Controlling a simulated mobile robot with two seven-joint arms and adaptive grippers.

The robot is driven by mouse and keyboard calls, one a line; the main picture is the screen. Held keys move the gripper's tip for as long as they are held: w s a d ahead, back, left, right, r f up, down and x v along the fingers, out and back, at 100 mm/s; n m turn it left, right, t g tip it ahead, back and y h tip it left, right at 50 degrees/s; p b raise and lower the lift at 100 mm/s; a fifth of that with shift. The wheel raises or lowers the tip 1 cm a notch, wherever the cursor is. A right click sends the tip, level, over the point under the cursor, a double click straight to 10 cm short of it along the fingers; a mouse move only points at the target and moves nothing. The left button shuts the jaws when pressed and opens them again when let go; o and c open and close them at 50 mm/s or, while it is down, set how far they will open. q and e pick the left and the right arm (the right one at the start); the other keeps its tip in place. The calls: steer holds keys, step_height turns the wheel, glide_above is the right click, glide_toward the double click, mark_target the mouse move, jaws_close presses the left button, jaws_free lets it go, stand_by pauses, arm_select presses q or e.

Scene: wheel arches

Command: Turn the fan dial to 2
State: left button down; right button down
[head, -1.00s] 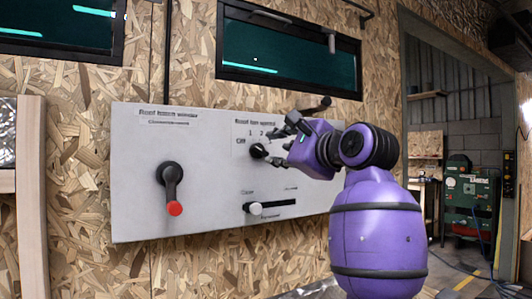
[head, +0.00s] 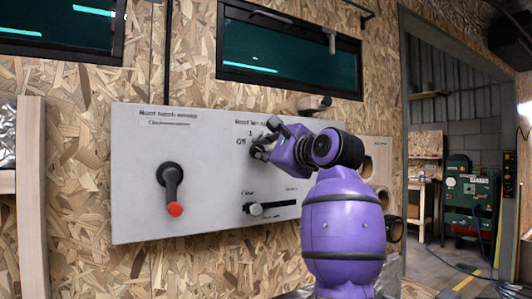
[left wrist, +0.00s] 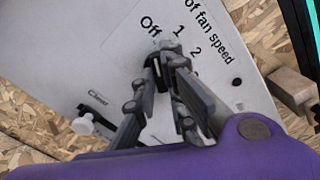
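The fan dial (left wrist: 161,74) is a small dark knob on the white panel (head: 130,180), below the printed marks Off, 1 and 2. My left gripper (head: 262,147) is at the dial and covers most of it in the head view. In the left wrist view the two fingers of my left gripper (left wrist: 164,66) close in on the knob from both sides and look shut on it. The fingers hide much of the knob, so I cannot tell which mark it points to. My right gripper is not in view.
A black lever with a red end (head: 170,190) hangs on the panel's left side. A slider (head: 255,209) sits below the dial, close under my gripper. Dark windows (head: 290,52) are above the panel. A doorway at the right shows a green machine (head: 470,200).

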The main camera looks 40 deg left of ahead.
arm_select(q)
steer(key=shift+r+m+p, duration=0.1)
steer(key=shift+m+p, duration=0.8)
steer(key=shift+p, duration=0.15)
steer(key=m+p, duration=0.6)
steer(key=p, duration=0.1)
steer(key=m+p, duration=0.6)
steer(key=p, duration=0.1)
steer(key=shift+s+r+m, duration=0.15)
steer(key=shift+r+m, duration=0.05)
steer(key=shift+m, duration=0.1)
steer(key=shift+m+p, duration=0.5)
steer(key=shift+p, duration=0.05)
steer(key=shift+f, duration=0.2)
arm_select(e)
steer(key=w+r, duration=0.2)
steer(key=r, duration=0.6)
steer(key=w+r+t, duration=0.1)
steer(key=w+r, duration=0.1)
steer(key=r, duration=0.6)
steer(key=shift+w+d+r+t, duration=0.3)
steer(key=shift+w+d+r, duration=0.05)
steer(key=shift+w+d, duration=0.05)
arm_select(q)
steer(key=shift+f+m+p, duration=0.15)
steer(key=shift+m+p, duration=0.2)
steer(key=shift+m, duration=0.05)
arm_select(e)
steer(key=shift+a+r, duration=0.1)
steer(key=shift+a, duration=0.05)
